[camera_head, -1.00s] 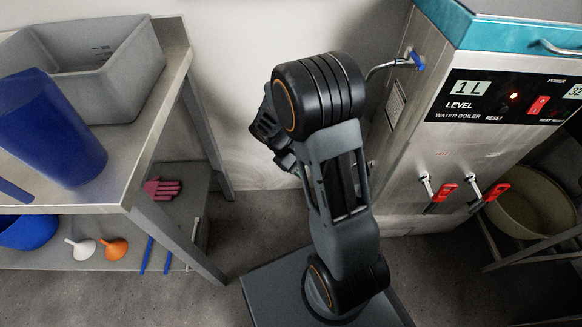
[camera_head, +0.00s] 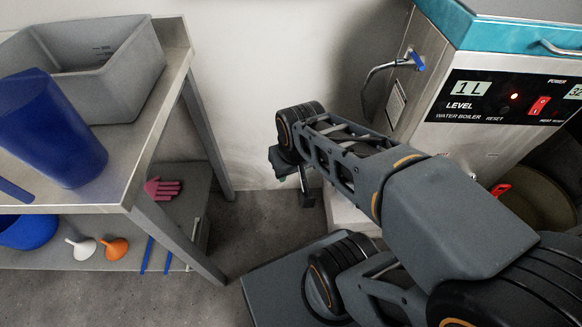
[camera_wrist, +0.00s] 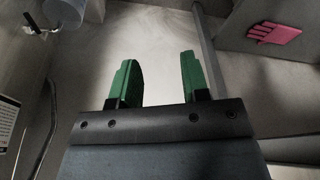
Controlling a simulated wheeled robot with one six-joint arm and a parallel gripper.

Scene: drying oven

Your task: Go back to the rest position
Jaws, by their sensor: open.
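My gripper (camera_wrist: 158,82) shows in the wrist view with its two green fingers apart and nothing between them. Bare wall and floor lie beyond the fingertips. In the head view my arm reaches in from the lower right and bends toward the wall between the table and the boiler. The gripper's fingers are largely hidden behind my wrist there.
A steel water boiler (camera_head: 465,140) stands at the right, with a thin bent pipe on its side. A metal table (camera_head: 150,125) at the left holds a grey bin (camera_head: 115,85) and a blue jug (camera_head: 45,130). A pink glove (camera_head: 162,188) and funnels lie on its lower shelf.

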